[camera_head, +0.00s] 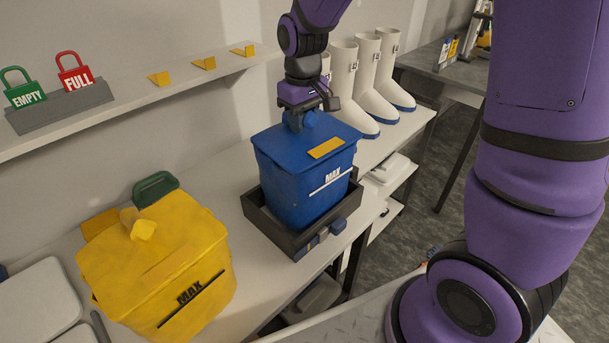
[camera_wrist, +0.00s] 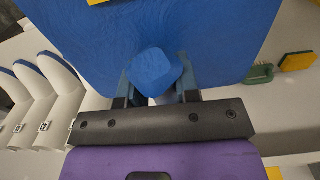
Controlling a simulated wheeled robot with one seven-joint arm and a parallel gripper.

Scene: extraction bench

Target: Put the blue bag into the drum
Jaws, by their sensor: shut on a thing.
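The blue bag (camera_head: 300,190) is box-shaped, with a "MAX" line on its front and a yellow label on top. It stands upright within a dark open tray (camera_head: 262,232) on the bench, its base hidden by the tray's front wall. My gripper (camera_head: 300,120) comes down from above and is shut on the blue knob at the bag's top. In the wrist view the knob (camera_wrist: 155,70) sits between the two fingers, with the bag's blue top beyond it. I cannot make out a drum in either view.
A yellow "MAX" container (camera_head: 165,265) stands left of the tray, with a green handle (camera_head: 154,188) behind it. White boots (camera_head: 372,85) stand behind to the right. A shelf (camera_head: 150,95) with green and red padlock signs runs along the wall. My arm covers the right side.

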